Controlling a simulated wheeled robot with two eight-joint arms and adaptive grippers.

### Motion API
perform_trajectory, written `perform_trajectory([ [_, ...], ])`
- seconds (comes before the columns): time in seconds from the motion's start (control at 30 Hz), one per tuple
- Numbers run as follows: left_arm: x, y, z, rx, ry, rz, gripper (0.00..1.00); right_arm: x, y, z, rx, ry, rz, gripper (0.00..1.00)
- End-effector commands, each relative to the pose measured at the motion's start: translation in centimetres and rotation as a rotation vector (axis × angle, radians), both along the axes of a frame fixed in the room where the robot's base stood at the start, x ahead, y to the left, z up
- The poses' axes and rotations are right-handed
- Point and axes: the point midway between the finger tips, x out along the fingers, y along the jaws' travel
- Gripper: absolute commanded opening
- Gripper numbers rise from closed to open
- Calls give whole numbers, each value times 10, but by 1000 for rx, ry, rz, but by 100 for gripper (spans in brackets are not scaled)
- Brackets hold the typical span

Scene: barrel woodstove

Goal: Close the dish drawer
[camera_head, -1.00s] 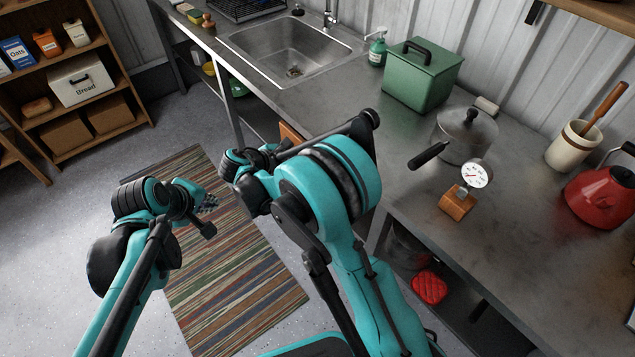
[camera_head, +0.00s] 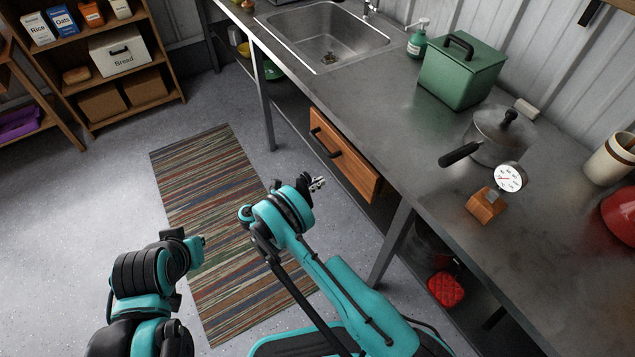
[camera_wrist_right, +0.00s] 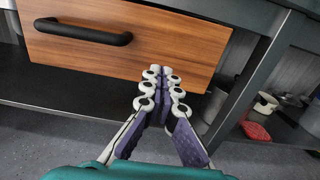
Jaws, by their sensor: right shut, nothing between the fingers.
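The dish drawer (camera_head: 343,155) has a wooden front with a black bar handle (camera_head: 326,142) and sits under the metal counter. No drawer interior shows, so I cannot tell how far out it stands. In the right wrist view the drawer front (camera_wrist_right: 185,45) fills the upper left, with its handle (camera_wrist_right: 82,32) at the left. My right gripper (camera_head: 318,184) is shut and empty, in front of the drawer's right part. In the right wrist view its fingertips (camera_wrist_right: 163,74) overlap the lower right of the front; contact cannot be told. My left arm is at lower left, its gripper not discernible.
The counter (camera_head: 400,135) carries a green box (camera_head: 462,75), a lidded pot (camera_head: 497,140) and a dial gauge (camera_head: 509,178). A counter leg (camera_head: 392,243) stands right of the drawer. Below are open shelves. A striped rug (camera_head: 215,190) covers clear floor.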

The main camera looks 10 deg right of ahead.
Motion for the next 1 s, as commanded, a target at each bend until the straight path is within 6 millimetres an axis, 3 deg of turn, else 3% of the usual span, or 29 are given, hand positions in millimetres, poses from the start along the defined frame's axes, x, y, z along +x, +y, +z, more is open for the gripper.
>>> perform_trajectory([
  [0.2, 0, 0, -18, -1, 1, 0, 0, 16, -47, -4, 1, -1, -5, 0],
  [0.43, 0, 0, -32, -2, 1, 1, 0, 30, -84, -3, 1, -1, -2, 0],
  [0.63, 0, 0, -37, -2, 1, 1, 0, 35, -99, -2, 2, 0, 0, 0],
  [1.0, 0, 0, -37, -2, 1, 1, 0, 36, -101, -1, 2, 0, 0, 0],
])
